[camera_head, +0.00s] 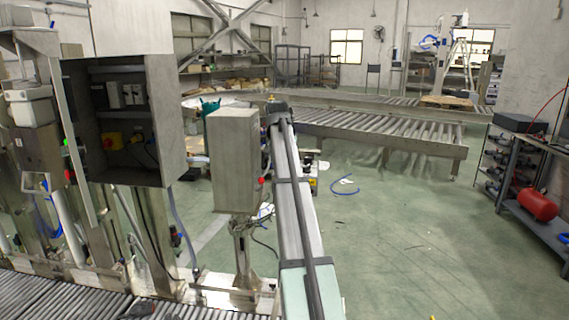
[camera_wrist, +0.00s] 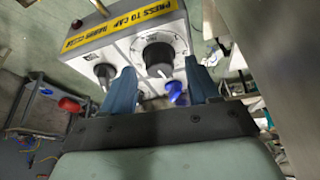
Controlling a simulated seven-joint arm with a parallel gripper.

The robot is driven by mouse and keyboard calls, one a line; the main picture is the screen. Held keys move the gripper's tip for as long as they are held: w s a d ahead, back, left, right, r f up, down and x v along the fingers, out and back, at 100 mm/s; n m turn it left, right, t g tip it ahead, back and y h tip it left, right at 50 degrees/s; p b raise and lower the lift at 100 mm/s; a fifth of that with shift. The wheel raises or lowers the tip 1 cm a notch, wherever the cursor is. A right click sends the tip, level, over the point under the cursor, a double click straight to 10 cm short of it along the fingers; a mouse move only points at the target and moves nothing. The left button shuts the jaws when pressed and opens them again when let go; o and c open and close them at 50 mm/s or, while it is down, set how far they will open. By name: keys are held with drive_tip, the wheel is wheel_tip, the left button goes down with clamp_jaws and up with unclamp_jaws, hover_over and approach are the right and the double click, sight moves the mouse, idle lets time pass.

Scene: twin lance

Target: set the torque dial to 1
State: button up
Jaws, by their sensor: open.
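The torque dial (camera_wrist: 158,50) is a large round black knob on a light face plate with a scale around it, in the upper middle of the wrist view. A pale pointer mark shows at its lower edge; the scale figures are too small to read. My gripper (camera_wrist: 160,67) is open, its two blue fingers apart below the dial, one toward each side. I cannot tell whether either finger touches it. In the head view my arm reaches away beside a grey box, and the dial is not visible there.
A smaller black knob (camera_wrist: 104,73) sits left of the dial, and a blue knob (camera_wrist: 176,92) sits below it. Yellow label strips (camera_wrist: 115,26) run along the panel's upper edge. In the head view the grey box (camera_head: 236,160) stands close left of my arm; open floor lies to the right.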

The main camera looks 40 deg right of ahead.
drive_tip(key=shift+w+d+f, duration=0.15)
drive_tip(key=shift+d+f, duration=0.05)
drive_tip(key=shift+f, duration=0.35)
drive_tip(key=c, duration=1)
drive_tip(key=shift+c, duration=0.2)
